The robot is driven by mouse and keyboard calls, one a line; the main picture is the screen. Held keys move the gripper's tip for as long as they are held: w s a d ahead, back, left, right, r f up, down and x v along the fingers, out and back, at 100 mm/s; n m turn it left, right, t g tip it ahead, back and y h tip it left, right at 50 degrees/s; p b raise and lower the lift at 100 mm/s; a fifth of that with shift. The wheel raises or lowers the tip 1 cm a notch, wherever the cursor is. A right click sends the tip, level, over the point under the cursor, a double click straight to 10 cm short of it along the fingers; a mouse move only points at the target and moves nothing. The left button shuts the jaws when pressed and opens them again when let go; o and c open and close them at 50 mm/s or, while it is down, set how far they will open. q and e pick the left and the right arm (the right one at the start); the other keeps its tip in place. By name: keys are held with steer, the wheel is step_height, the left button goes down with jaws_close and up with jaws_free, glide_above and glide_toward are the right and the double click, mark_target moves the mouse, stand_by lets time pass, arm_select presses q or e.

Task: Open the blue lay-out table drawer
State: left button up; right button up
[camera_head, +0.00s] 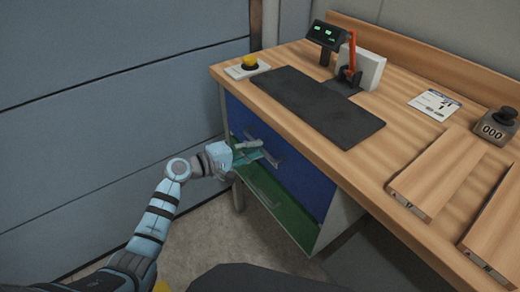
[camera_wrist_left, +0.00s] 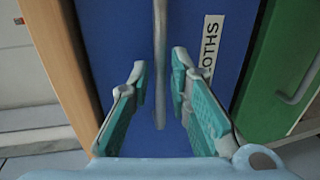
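The blue drawer front (camera_head: 310,185) is under the wooden table top and looks shut. Its grey bar handle (camera_head: 277,160) is partly hidden by my left gripper (camera_head: 260,150) in the head view. In the left wrist view the handle (camera_wrist_left: 160,40) runs between the two teal fingers of my left gripper (camera_wrist_left: 160,68). The fingers are apart, with a visible gap on each side of the bar. The blue front (camera_wrist_left: 120,60) carries a white label (camera_wrist_left: 211,45), of which "OTHS" shows. My right gripper is in neither view.
A green drawer front (camera_head: 290,215) lies below the blue one. The table top (camera_head: 405,135) holds a dark mat (camera_head: 315,108), a yellow button (camera_head: 250,62), a small display (camera_head: 327,35) and wooden boards (camera_head: 437,172). A grey panelled wall (camera_head: 110,110) stands at the left.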

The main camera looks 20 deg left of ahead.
arm_select(q)
steer(key=shift+x, duration=1.35)
jaws_close()
steer(key=shift+s+a, duration=0.1)
